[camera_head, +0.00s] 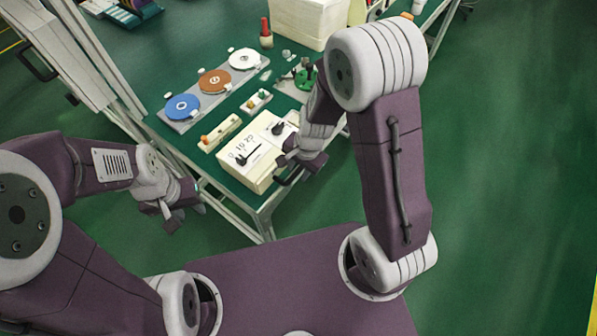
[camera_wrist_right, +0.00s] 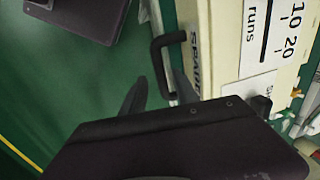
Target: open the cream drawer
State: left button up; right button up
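A cream drawer unit (camera_head: 251,178) stands at the near end of the green bench. Its top carries dials and printed labels, and its front bears dark lettering in the right wrist view (camera_wrist_right: 203,62). A dark bar handle (camera_wrist_right: 158,62) sticks out from that front; no gap around the drawer can be made out. My right gripper (camera_wrist_right: 160,92) is open, with one fingertip on each side of the handle's lower end; contact cannot be told. It also shows beside the drawer front in the head view (camera_head: 290,172). My left gripper (camera_head: 186,217) hangs empty and appears open, left of the bench.
A grey plate (camera_head: 181,122) with blue, brown and white discs lies on the bench (camera_head: 222,178). Two small cream blocks with knobs, a red-topped bottle (camera_head: 266,40) and a cream stack (camera_head: 305,20) stand further back. The floor right of the bench is clear.

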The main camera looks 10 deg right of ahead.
jog(key=shift+w+a, duration=0.1)
jog(key=shift+a, duration=0.15)
jog(key=shift+c, duration=0.4)
jog(key=shift+d, duration=0.1)
grip_shut()
dwell(0.8)
